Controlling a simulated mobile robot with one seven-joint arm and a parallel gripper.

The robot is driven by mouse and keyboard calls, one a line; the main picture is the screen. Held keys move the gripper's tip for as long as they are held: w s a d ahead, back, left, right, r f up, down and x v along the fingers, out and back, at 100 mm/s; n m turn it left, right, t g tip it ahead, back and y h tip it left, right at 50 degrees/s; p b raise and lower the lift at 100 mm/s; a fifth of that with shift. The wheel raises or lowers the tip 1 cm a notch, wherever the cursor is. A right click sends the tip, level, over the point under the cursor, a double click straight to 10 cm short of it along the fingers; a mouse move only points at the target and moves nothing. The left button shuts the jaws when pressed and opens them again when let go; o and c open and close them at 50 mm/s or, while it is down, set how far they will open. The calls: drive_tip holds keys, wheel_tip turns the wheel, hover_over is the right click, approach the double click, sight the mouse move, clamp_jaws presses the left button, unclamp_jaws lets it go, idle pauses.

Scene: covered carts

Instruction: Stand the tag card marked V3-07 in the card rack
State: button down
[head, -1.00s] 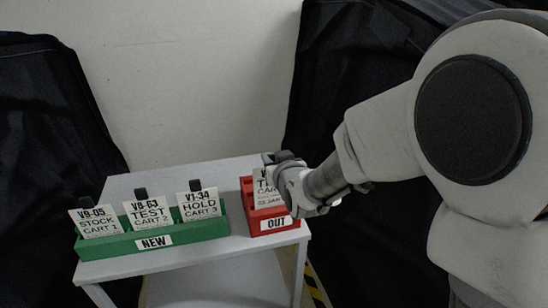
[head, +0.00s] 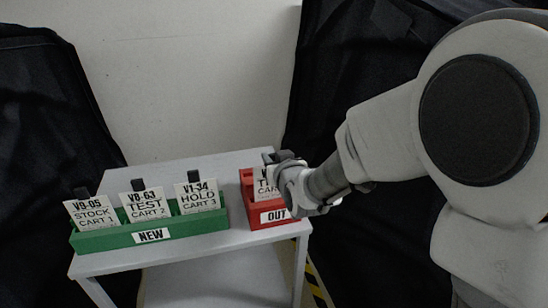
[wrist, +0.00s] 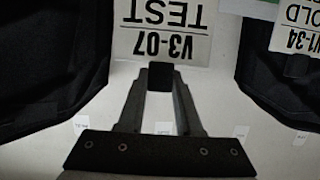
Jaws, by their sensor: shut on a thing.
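The V3-07 card (wrist: 160,32) is white, reads TEST, and appears upside down in the wrist view. My gripper (wrist: 160,75) is shut on its dark tab. In the head view my gripper (head: 275,158) is at the red rack (head: 248,187) marked OUT. The card (head: 261,184) stands near upright there, its right part hidden behind my gripper. Its lower edge is at the rack's front wall; I cannot tell whether it rests on the bottom. The green rack (head: 88,244) marked NEW holds cards V9-05 (head: 91,212), V8-63 (head: 145,204) and V1-34 (head: 197,194).
Both racks stand on a grey cart top (head: 235,163), with a bare gap between them. Black covers (head: 40,130) hang at the left and behind my arm (head: 335,75). Yellow-black floor tape (head: 317,285) shows at the lower right.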

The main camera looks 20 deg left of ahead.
drive_tip(key=shift+f, duration=0.2)
drive_tip(key=shift+f+b, duration=0.35)
drive_tip(key=shift+b, duration=0.25)
drive_tip(key=shift+f+b, duration=0.55)
drive_tip(key=shift+b, duration=0.1)
drive_tip(key=c, duration=0.5)
unclamp_jaws()
drive_tip(key=shift+s, duration=0.1)
